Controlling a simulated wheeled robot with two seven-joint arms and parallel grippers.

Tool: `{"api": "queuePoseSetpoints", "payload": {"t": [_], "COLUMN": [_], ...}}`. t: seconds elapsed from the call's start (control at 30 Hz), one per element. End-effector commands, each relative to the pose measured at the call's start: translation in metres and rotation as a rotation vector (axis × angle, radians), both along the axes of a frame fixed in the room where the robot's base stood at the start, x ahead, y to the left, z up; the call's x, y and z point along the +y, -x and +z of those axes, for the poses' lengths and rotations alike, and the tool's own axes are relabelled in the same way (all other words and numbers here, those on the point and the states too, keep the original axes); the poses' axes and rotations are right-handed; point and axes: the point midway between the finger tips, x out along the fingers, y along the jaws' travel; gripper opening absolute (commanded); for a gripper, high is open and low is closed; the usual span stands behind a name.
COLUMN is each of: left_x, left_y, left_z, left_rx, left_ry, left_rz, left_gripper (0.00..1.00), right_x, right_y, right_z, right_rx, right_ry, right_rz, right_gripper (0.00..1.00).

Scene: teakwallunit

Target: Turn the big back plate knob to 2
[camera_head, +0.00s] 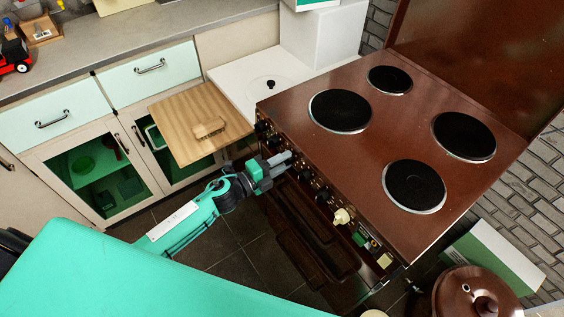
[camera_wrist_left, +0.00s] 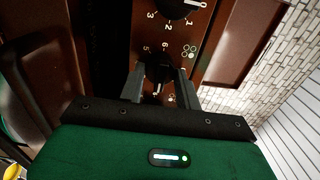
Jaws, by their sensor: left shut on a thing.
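The brown stove (camera_head: 405,130) has round black plates on top; the big back plate (camera_head: 463,137) is at the right. Its front panel carries a row of black knobs. My left gripper (camera_head: 287,160) is at this panel, its fingers on either side of one black knob (camera_wrist_left: 158,68), shut on it. In the left wrist view the printed numbers 5 and 6 show beside this knob, and its lower part is partly hidden. Another black knob (camera_wrist_left: 183,8) with a white pointer and the numbers 1, 2 and 3 shows above. My right gripper is not in view.
More black knobs (camera_head: 322,193) and a cream knob (camera_head: 342,216) sit along the panel. A wooden board (camera_head: 185,110) with a small wooden block (camera_head: 209,128) juts out left of the stove. A brown pot (camera_head: 475,298) stands at the lower right.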

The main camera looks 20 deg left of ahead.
Motion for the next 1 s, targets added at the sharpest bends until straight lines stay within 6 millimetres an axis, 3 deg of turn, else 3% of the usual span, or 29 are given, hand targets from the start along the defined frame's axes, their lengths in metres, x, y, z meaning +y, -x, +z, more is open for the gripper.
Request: {"api": "queuePoseSetpoints", "payload": {"t": [0.2, 0.23, 0.33, 0.73, 1.0], "left_x": [-0.001, -0.001, 0.0, 0.005, 0.032], "left_y": [0.001, 0.001, 0.001, 0.007, 0.042], "left_z": [-0.001, -0.001, -0.001, -0.002, -0.004], "left_rx": [0.002, 0.002, 0.002, 0.003, 0.004], "left_ry": [0.0, 0.0, 0.0, 0.0, 0.0], "left_rz": [-0.002, -0.002, -0.001, 0.0, 0.0], "left_gripper": [0.11, 0.38, 0.54, 0.54, 0.54], "right_x": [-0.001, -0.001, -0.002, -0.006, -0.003], "right_y": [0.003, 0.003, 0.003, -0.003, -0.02], "right_z": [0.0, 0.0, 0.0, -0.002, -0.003], "right_rx": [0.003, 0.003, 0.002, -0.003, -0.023], "right_ry": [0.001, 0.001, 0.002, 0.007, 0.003], "right_rz": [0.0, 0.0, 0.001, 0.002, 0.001], "right_gripper": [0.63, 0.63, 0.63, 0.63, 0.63]}}
